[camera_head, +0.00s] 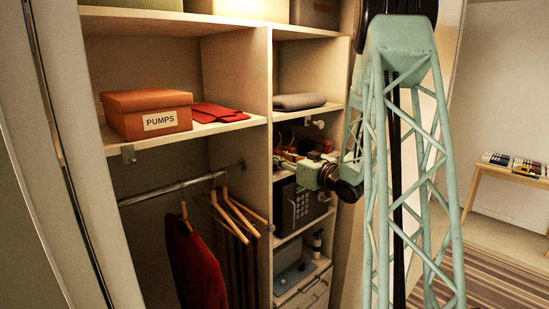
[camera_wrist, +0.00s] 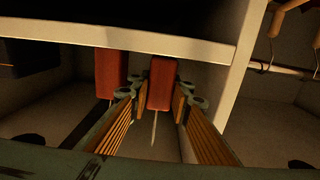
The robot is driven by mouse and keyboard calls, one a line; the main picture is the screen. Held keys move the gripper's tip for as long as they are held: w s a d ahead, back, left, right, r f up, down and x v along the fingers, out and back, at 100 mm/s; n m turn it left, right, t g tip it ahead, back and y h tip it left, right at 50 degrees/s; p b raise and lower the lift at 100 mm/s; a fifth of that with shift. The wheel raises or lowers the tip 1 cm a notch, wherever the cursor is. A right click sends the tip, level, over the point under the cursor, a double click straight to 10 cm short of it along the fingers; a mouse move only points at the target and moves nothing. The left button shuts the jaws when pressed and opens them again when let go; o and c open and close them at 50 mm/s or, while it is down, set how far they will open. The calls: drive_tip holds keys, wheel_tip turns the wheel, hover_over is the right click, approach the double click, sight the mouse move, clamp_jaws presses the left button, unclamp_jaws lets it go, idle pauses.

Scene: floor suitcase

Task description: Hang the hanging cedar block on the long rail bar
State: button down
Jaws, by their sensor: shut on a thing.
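In the wrist view, which looks upside down, a red block (camera_wrist: 161,85) with a thin pale hook sits between the fingers of my gripper (camera_wrist: 158,95). My gripper is shut on this block, and the hook points down in the picture. In the head view my gripper (camera_head: 289,159) is at the small right-hand cubby, partly hidden by my arm; the held block is hard to make out there. The long rail bar (camera_head: 150,194) runs across the left bay under the shelf, apart from my gripper.
A second red block (camera_wrist: 110,72) is close beside the held one. Wooden hangers (camera_head: 234,217) and a dark red garment (camera_head: 194,266) hang from the long bar. An upright divider (camera_head: 240,100) separates the bays. A black safe (camera_head: 300,203) is below the cubby.

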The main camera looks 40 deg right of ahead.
drive_tip(key=shift+r, duration=0.2)
drive_tip(key=shift+s+r+p, duration=0.25)
drive_tip(key=shift+r+p, duration=0.35)
drive_tip(key=shift+s+r+p, duration=0.25)
drive_tip(key=shift+r+p, duration=0.3)
drive_tip(key=shift+p, duration=0.05)
drive_tip(key=shift+s+d+r+p, duration=0.15)
drive_tip(key=shift+s+p, duration=0.4)
drive_tip(key=shift+s, duration=1.9)
drive_tip(key=shift+s+d+b, duration=0.2)
drive_tip(key=shift+s+b, duration=0.75)
drive_tip(key=shift+s, duration=1.7)
drive_tip(key=shift+d+f, duration=0.1)
drive_tip(key=shift+f, duration=0.1)
